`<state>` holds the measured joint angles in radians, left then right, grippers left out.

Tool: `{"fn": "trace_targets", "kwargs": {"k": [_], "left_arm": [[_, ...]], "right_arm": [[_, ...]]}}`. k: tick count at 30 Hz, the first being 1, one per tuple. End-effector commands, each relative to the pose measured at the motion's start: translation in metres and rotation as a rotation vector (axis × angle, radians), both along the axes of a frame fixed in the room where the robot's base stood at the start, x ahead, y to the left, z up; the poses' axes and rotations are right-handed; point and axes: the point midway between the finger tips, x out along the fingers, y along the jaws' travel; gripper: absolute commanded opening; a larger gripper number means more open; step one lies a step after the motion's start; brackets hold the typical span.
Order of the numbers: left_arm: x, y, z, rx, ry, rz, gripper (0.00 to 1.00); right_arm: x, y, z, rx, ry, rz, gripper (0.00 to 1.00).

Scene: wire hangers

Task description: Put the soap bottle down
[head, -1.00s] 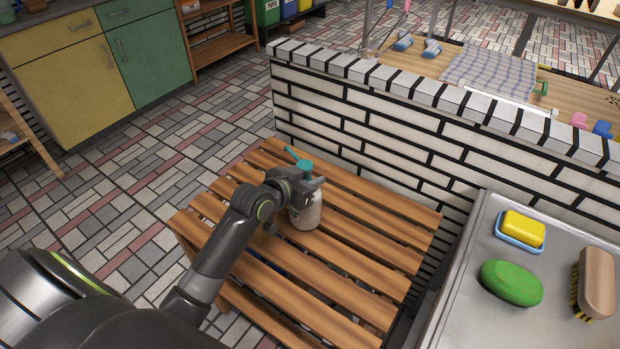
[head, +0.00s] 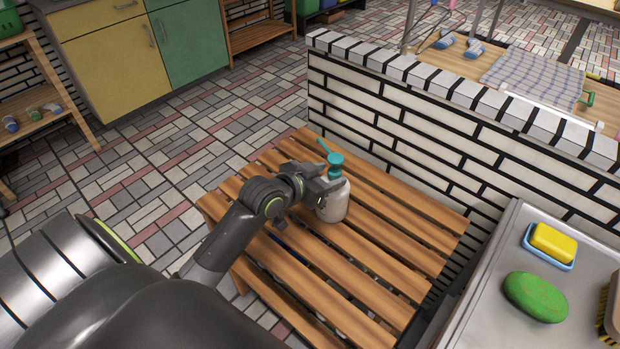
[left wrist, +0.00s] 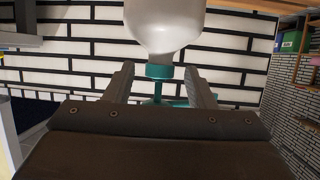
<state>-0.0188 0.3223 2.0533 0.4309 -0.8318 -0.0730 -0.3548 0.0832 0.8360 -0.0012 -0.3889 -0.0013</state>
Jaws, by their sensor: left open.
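The soap bottle (head: 333,204) is whitish with a teal pump top. It stands upright on the slatted wooden table (head: 390,238). My left gripper (head: 334,184) is at the bottle's upper part, just below the pump. In the left wrist view the bottle (left wrist: 165,28) appears upside down, with its teal collar between the fingers of my left gripper (left wrist: 158,76). The fingers are open, with a gap on each side of the collar. My right gripper is out of view.
A low white brick wall (head: 410,115) stands behind the table. At right, a metal counter (head: 500,290) holds a yellow sponge (head: 553,242) in a blue dish and a green oval soap (head: 536,297). Bare slats lie in front of and right of the bottle.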

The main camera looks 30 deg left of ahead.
Motion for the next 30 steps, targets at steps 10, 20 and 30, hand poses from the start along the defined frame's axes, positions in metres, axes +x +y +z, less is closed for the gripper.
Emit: {"fn": "trace_targets", "kwargs": {"k": [10,20,30], "left_arm": [[-0.055,0.012,0.024,0.003,0.000,-0.001,0.50],[-0.064,0.014,0.027,0.000,0.000,-0.001,0.50],[-0.064,0.014,0.027,0.000,0.000,-0.001,0.50]], "right_arm": [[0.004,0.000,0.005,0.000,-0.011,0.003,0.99],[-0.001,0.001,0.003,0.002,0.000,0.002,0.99],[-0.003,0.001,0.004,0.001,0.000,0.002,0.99]]}}
